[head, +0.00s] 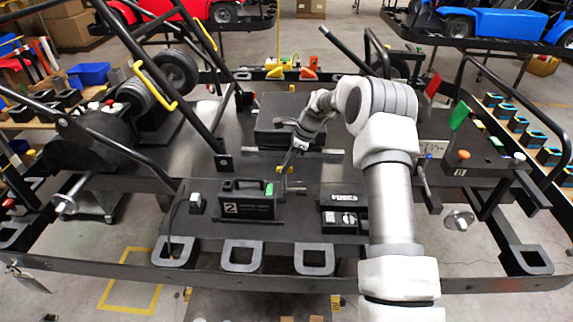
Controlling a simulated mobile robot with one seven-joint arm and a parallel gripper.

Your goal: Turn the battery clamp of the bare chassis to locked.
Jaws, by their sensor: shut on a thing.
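The bare chassis (400,262) is a dark flat frame filling the middle of the head view. A black battery box (246,208) marked "2", with a handle and a green patch, sits on its floor plate. Just right of it stands a small metal clamp (283,188) with a yellow part near its top. My gripper (290,165) points down at this clamp from above. Its fingers look shut on the clamp's upper part, though they are small and the contact is partly hidden. The clamp's exact turn angle is too small to tell.
A black box (272,136) with a metal bar along its front lies behind the clamp. Another black unit (344,214) sits to the right. Slanted black tubes (190,95) rise at left. A green flag (459,115) and a red flag (433,84) stand at right.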

